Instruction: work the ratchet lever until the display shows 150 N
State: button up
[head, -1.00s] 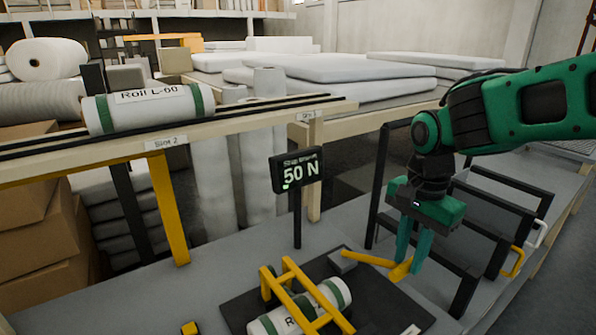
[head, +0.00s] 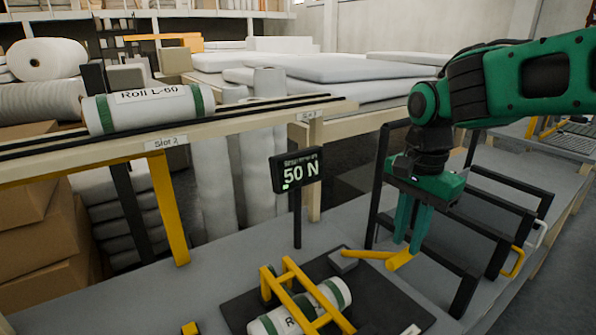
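The display (head: 297,170) stands on a post behind the tensioning fixture and reads 50 N. The yellow ratchet lever (head: 366,255) sticks out to the right from a grey block at the fixture's back edge. Its wider end piece (head: 399,261) is at my fingertips. My gripper (head: 409,246) points down there, its two teal fingers a little apart. I cannot tell whether they clamp the lever end or only touch it. A white roll with green bands (head: 334,292) lies in the fixture under a yellow frame (head: 290,284); its label is partly hidden.
Roll L-60 (head: 150,108) lies on the rail shelf, above a tag that reads Slot 2 (head: 166,143). A black rack (head: 470,245) with yellow and white handles stands close to the right of my gripper. Bare grey bench (head: 225,262) is left of the fixture.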

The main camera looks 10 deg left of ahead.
jog(key=shift+f, duration=0.1)
jog(key=shift+f, duration=1.25)
notch_tip(320, 180, down, 7)
jog(key=s+d, duration=0.2)
jog(key=shift+d, duration=0.15)
dwell(0.7)
jog(key=shift+s, duration=0.1)
jog(key=shift+w+a+r, duration=0.35)
jog(key=shift+a+r, duration=0.05)
jog(key=shift+r, duration=1.2)
jog(key=shift+w+a+r, duration=0.35)
jog(key=shift+w+r, duration=0.05)
jog(key=shift+r, duration=1.25)
jog(key=shift+w+a+r, duration=0.35)
jog(key=shift+a+r, duration=0.05)
jog(key=shift+r, duration=1.2)
jog(key=shift+f, duration=0.1)
